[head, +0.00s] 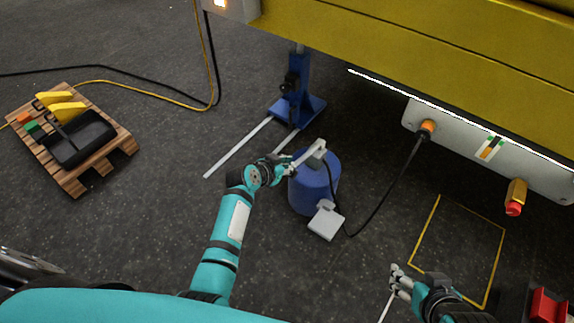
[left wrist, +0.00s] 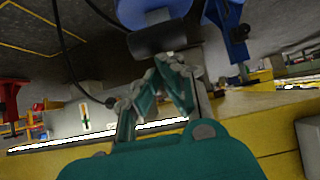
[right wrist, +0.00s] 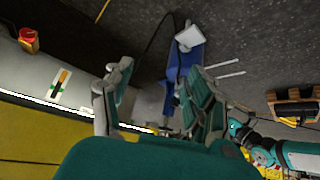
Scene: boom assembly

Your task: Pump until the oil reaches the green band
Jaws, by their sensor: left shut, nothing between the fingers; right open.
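The blue pump (head: 312,190) stands on the dark floor, with a pale lever (head: 312,152) across its top and a grey plate (head: 326,221) at its foot. My left gripper (head: 284,165) is shut and empty beside the lever; I cannot tell whether it touches it. In the left wrist view its fingertips (left wrist: 168,66) meet just below a dark cylinder (left wrist: 160,40). The gauge (head: 491,147) on the grey panel has green and orange bands; it also shows in the right wrist view (right wrist: 62,86). Its oil level is too small to read. My right gripper (head: 400,283) is open and empty.
A black hose (head: 385,195) runs from the pump to an orange fitting (head: 428,127) on the panel. A blue stand (head: 297,95) is behind the pump. The yellow boom (head: 430,50) overhangs the back. A pallet (head: 75,180) with wedges is at left. The yellow-outlined floor area (head: 457,240) is clear.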

